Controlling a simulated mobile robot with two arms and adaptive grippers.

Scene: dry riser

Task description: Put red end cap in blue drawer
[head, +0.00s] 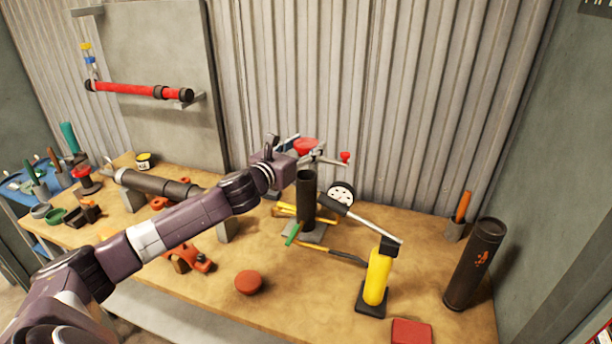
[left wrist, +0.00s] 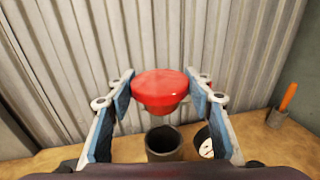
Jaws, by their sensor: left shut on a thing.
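My left gripper (head: 295,146) is shut on a red end cap (head: 307,146), held up near the corrugated wall. In the left wrist view the round red cap (left wrist: 160,91) sits between the two blue-padded fingertips. It appears above and apart from the open top of an upright dark pipe (head: 306,194). A blue drawer unit (head: 18,192) stands at the far left beyond the bench, with tools and small items in its top. Its inside is mostly hidden. My right gripper is not in view.
On the wooden bench (head: 310,280) are a round red-brown disc (head: 248,282), a yellow stand tool (head: 376,275), a dark tube (head: 474,264) and a horizontal pipe (head: 158,186). A red pipe (head: 135,90) hangs on the back panel. The front middle of the bench is fairly clear.

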